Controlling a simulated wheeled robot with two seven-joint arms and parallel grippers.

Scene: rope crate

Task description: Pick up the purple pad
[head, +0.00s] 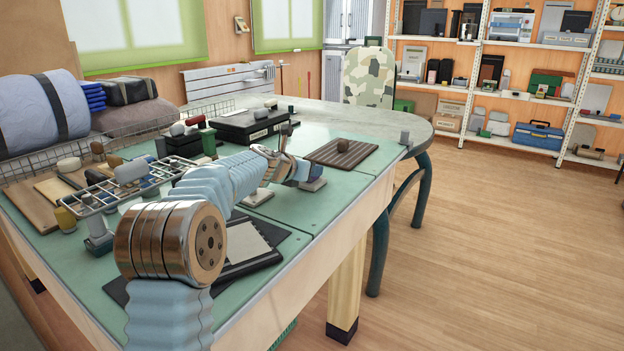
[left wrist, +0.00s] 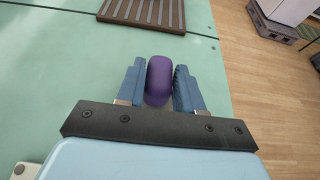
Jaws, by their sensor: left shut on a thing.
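The purple pad (left wrist: 160,82) stands between the two blue fingers of my left gripper (left wrist: 158,74) in the left wrist view. The fingers are shut on it, one on each side, over the green table top (left wrist: 60,75). Whether the pad touches the table is hard to tell. In the head view, my left arm reaches out over the table toward the slatted board, and I cannot make out the pad there. My right gripper is in neither view.
A brown slatted board (head: 342,153) lies just beyond the left gripper. Black boxes (head: 250,124) stand behind the arm, and a wire rack (head: 122,186) is at left. A dark folder (head: 248,252) lies near the front edge. Shelves (head: 520,92) stand at the far right.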

